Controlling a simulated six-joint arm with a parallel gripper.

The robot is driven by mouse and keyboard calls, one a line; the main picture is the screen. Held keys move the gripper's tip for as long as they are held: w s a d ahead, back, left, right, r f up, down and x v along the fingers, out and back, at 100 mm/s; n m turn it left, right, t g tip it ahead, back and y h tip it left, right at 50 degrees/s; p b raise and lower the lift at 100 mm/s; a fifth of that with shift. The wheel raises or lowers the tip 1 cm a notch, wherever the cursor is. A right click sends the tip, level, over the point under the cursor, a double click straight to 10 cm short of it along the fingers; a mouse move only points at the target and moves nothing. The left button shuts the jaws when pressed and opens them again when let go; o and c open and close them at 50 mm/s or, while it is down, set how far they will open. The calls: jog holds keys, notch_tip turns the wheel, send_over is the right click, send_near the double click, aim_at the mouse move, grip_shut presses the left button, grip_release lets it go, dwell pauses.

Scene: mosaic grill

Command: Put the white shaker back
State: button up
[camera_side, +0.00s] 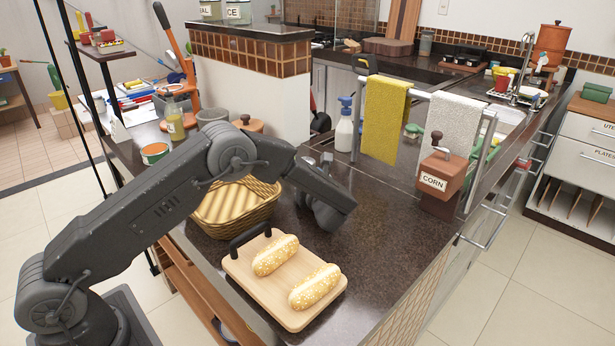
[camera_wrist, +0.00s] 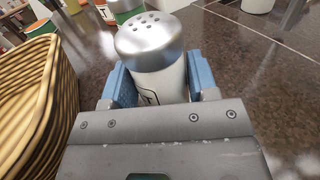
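The white shaker (camera_wrist: 162,84) has a domed metal top with holes and a dark-edged label on its body with a letter like T. In the wrist view it sits between the two blue fingers of my gripper (camera_wrist: 160,78), with a finger against each side. My gripper appears shut on it. In the side view my gripper (camera_side: 326,205) is low over the dark counter, just right of the wicker basket. The shaker is hidden behind my arm there, so I cannot tell whether its base touches the counter.
The wicker basket (camera_side: 238,212) stands left of my gripper. A wooden board (camera_side: 268,286) with two seeded buns lies in front. The counter (camera_side: 375,240) right of my gripper is clear.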

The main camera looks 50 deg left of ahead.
jog(key=o, duration=0.4)
jog(key=shift+r, duration=0.1)
